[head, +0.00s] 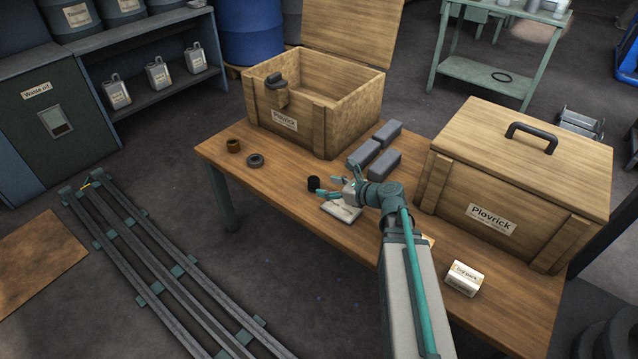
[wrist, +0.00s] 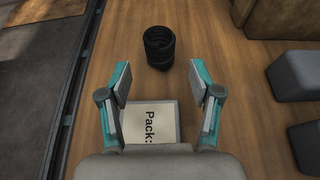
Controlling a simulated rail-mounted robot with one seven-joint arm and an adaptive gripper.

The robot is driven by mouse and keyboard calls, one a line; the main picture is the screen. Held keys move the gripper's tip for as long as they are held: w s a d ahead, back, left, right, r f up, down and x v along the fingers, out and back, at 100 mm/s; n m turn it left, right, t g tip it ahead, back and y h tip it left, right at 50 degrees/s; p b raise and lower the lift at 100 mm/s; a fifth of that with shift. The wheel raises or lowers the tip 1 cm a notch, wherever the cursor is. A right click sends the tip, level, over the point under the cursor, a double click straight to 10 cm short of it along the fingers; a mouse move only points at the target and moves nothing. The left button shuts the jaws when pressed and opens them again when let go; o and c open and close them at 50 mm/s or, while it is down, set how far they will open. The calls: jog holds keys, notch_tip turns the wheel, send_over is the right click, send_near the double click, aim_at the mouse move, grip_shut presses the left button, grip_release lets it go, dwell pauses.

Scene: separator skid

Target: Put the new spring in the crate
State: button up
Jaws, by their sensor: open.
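A black ribbed coil, which looks like the new spring, stands on the wooden table in the head view (head: 313,184) and the wrist view (wrist: 159,47). My gripper (head: 338,187) is open and empty. In the wrist view my gripper (wrist: 160,84) has its fingers apart, with the spring ahead of the fingertips, roughly centred between them and not touched. An open wooden crate (head: 330,128) labelled Plovrick stands at the table's back, its lid raised behind. A second Plovrick crate (head: 455,185) at the right has its lid closed. The open crate's floor is mostly hidden.
A card marked "Pack:" (wrist: 150,125) lies below my gripper. A brown ring-like part (head: 233,145) and a dark grey ring (head: 255,160) lie at the left. Several grey blocks (head: 384,162) lie near the open crate. A small white box (head: 464,279) is at the front right.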

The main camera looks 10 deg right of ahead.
jog(key=v, duration=0.4)
jog(key=shift+p, duration=0.3)
jog(key=shift+o, duration=0.6)
jog(key=shift+s+d+r, duration=0.2)
jog(key=shift+s+d, duration=0.15)
jog(key=shift+s, duration=0.05)
jog(key=shift+r, duration=0.1)
